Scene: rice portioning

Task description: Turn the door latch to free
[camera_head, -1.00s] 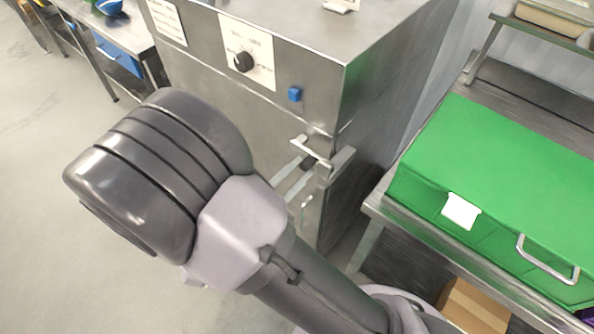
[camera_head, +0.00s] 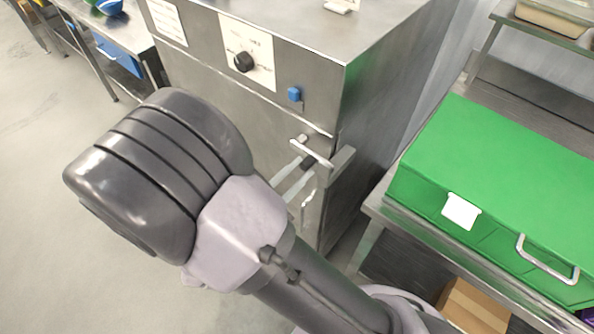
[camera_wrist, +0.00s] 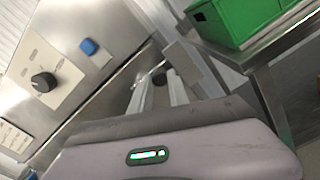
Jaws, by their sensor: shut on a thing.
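The door latch (camera_head: 312,152) is a pale metal lever on the front of a steel cabinet (camera_head: 300,110), near its right edge. In the wrist view the latch (camera_wrist: 158,66) shows only as a small piece by the fingertips. My gripper (camera_head: 303,165) is at the latch, its two pale fingers reaching from behind my arm. In the wrist view my gripper (camera_wrist: 160,80) has its fingers either side of the lever end, shut on it. My wrist hides the door's lower left, and the exact grip is too small to see.
A black knob (camera_head: 243,62) and a blue part (camera_head: 294,94) are on the cabinet front above the latch. A green box (camera_head: 500,150) with a metal handle stands on a steel table to the right. Open floor (camera_head: 60,240) lies left.

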